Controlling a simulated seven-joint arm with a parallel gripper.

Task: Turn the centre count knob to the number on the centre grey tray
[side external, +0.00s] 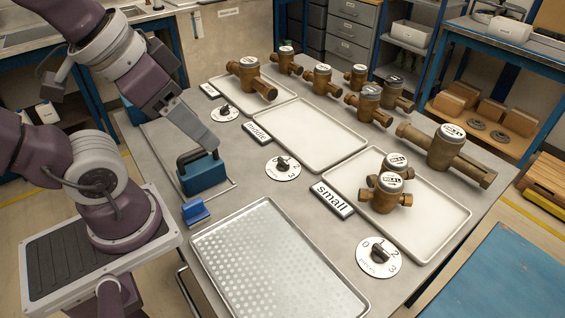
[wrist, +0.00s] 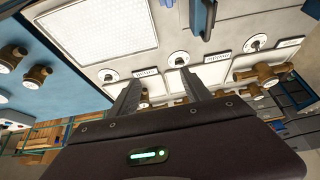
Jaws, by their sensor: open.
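The centre count knob (side external: 283,163) is a small dark knob on a round white dial at the near edge of the centre tray (side external: 300,130). Its digits and pointing direction are too small to read. The tray is pale grey and looks empty, with no number legible on it. A label plate (side external: 257,132) that seems to read "middle" lies at its near left corner. My gripper (side external: 208,147) is open and empty, above the table to the left of the knob, apart from it. The wrist view shows its two fingers (wrist: 160,76), with the centre knob (wrist: 178,59) beyond them.
A teal box with a dark handle (side external: 204,177) stands under my gripper. A blue block (side external: 195,212) and a perforated tray (side external: 265,265) lie nearer. Other knobs (side external: 225,112) (side external: 379,255) flank the centre one. Brass meters (side external: 384,193) stand on the side trays and behind.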

